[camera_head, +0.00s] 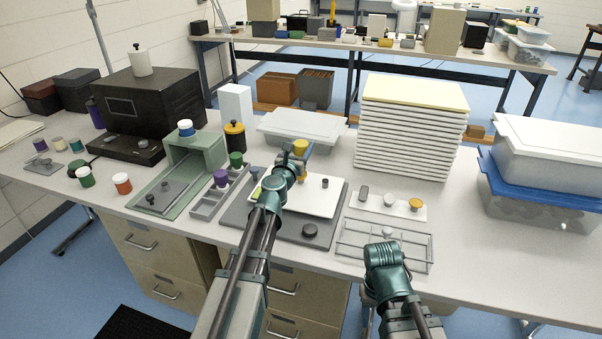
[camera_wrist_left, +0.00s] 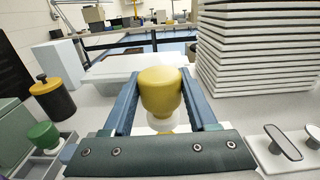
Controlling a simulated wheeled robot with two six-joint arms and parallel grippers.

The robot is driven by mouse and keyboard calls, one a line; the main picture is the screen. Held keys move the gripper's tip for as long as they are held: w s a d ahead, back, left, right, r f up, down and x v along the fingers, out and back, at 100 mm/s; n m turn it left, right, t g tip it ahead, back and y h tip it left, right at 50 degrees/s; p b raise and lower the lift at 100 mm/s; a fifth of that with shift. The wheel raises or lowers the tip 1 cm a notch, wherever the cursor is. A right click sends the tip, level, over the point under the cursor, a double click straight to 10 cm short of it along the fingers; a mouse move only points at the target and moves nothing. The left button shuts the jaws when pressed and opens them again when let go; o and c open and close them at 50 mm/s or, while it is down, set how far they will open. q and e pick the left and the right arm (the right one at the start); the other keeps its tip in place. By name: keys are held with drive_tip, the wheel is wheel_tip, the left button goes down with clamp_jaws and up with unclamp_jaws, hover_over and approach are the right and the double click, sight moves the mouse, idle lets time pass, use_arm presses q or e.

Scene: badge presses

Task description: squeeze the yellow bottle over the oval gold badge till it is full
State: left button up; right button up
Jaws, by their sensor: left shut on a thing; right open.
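My left gripper (camera_head: 292,158) is shut on the yellow bottle (camera_head: 300,147), over the far part of the white board (camera_head: 320,205). In the left wrist view the bottle (camera_wrist_left: 160,90) stands between the two fingers, yellow part up, with a pale part below it. My right gripper (camera_head: 385,256) is empty near the table's front edge, by a wire-like frame.
A tall white stack (camera_head: 412,125) and a lidded clear box (camera_head: 302,127) stand behind the board. A yellow-black jar (camera_head: 234,138), a green press-like stand (camera_head: 195,155) and several paint pots are left. Blue-lidded bins (camera_head: 540,180) stand right.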

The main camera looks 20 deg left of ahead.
use_arm(q)
drive_tip(key=shift+r+p, duration=2.05)
drive_tip(key=shift+r, duration=0.35)
